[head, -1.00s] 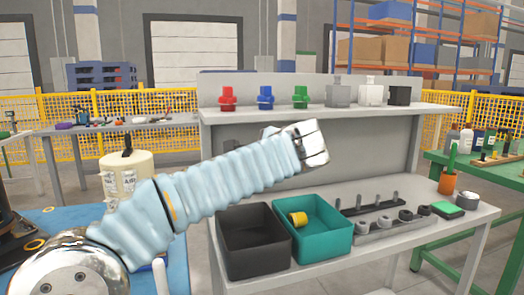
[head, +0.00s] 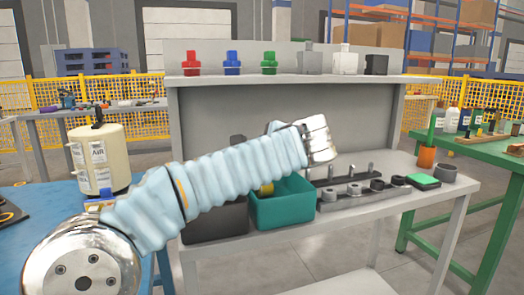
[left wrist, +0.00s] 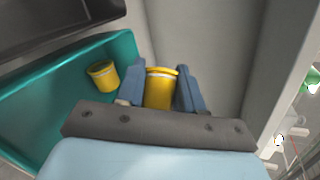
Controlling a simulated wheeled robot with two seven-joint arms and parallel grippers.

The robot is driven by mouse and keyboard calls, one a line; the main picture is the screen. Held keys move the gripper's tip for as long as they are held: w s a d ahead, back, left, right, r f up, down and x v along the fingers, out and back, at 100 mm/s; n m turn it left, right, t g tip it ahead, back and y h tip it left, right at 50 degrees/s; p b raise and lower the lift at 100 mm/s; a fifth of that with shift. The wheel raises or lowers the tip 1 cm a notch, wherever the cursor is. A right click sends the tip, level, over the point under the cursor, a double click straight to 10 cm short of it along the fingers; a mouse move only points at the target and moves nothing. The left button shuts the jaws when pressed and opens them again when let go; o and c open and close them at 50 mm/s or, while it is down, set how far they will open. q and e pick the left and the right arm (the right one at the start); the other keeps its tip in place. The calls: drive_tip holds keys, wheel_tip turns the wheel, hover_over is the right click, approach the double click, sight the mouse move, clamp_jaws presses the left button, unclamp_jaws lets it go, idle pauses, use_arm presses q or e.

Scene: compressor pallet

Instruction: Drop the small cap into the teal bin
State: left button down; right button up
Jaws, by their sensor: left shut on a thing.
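My left gripper (left wrist: 160,88) is shut on a small yellow cap (left wrist: 160,90) with a pale band near its top. The teal bin (left wrist: 120,47) lies to the left of the held cap in the left wrist view; behind the cap is grey surface. Another yellow cap (left wrist: 102,76) lies inside the bin. In the head view the teal bin (head: 284,211) stands on the bench, and the cap in it (head: 266,189) is partly hidden by my left arm. My left gripper's fingers are hidden there behind the wrist. My right gripper is not in view.
A dark bin (head: 215,222) stands left of the teal bin. A rack with pegs and grey parts (head: 345,200) is on its right, then a green block (head: 423,180) and an orange cup (head: 426,157). An upper shelf (head: 290,79) with several coloured parts runs above.

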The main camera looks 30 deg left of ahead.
use_arm(q)
drive_tip(key=shift+f, duration=0.15)
drive_tip(key=c, duration=0.6)
unclamp_jaws()
drive_tip(key=shift+c, duration=0.2)
drive_tip(key=p+v, duration=0.1)
drive_tip(key=v, duration=1.2)
drive_tip(key=shift+s+d, duration=0.25)
drive_tip(key=shift+d, duration=0.05)
